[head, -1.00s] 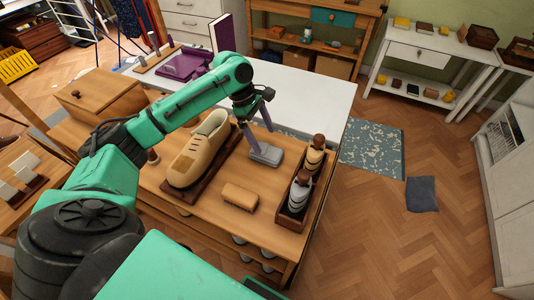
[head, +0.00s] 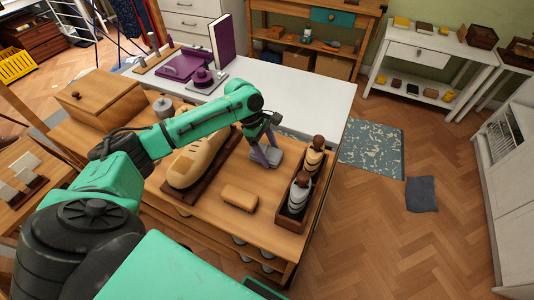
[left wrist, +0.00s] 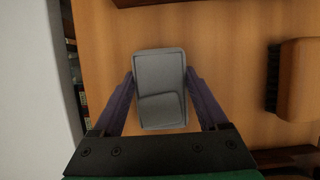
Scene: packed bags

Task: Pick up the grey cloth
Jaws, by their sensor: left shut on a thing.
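My left gripper (head: 266,160) points down and is shut on the cloth. I cannot tell whether the cloth is clear of the bench top. My right gripper is not in view.
A brush (head: 239,197) lies in front, and a wooden tray (head: 291,222) with bottles is at right. A white table (head: 300,95) stands behind. A dark grey mat (head: 422,194) lies on the floor.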

